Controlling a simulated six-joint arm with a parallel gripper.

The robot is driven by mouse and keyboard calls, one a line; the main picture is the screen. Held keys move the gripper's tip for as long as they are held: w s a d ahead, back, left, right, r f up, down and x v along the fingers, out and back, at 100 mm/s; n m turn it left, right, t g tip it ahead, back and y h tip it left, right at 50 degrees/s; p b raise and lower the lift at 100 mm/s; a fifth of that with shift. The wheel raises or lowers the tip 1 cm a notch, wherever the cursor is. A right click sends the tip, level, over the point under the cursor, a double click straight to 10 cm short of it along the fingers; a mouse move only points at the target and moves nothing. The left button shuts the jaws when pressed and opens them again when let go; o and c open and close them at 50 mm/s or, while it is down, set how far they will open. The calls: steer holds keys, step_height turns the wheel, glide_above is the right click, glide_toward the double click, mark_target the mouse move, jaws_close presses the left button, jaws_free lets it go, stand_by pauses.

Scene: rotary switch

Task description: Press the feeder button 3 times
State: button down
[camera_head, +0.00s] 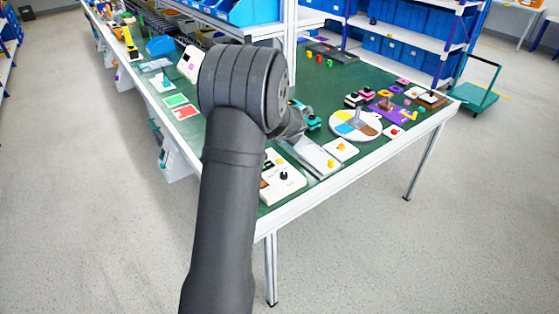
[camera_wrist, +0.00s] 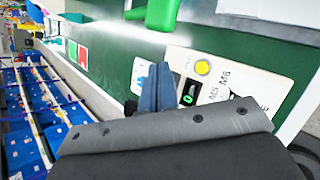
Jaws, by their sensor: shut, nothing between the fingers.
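My gripper (camera_wrist: 156,72) shows in the wrist view as two blue-grey fingers together, with nothing between them. Just right of the fingertips is a white panel (camera_wrist: 262,88) with a round yellow button (camera_wrist: 203,67), a small green-marked black switch (camera_wrist: 190,91) and M5 and M6 lettering. The fingers look apart from the yellow button; the height between them is hard to tell. In the head view a small white box with a yellow button (camera_head: 340,147) sits near the table's front edge. No readable label shows which button is the feeder's. My arm hides part of the table there.
The green table (camera_head: 330,95) holds a round coloured disc (camera_head: 356,124), a purple mat (camera_head: 387,109) with small parts, and a grey chute (camera_head: 318,158). A white panel with a black knob (camera_head: 283,175) is near the front corner. A green object (camera_wrist: 158,13) is above the fingers.

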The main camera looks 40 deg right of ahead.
mark_target(280, 162)
steer(key=shift+f, duration=0.1)
steer(key=shift+f, duration=4.25)
steer(key=shift+f, duration=0.1)
steer(key=shift+f, duration=0.35)
steer(key=shift+f, duration=0.45)
steer(key=shift+r, duration=0.85)
steer(key=shift+r, duration=2.55)
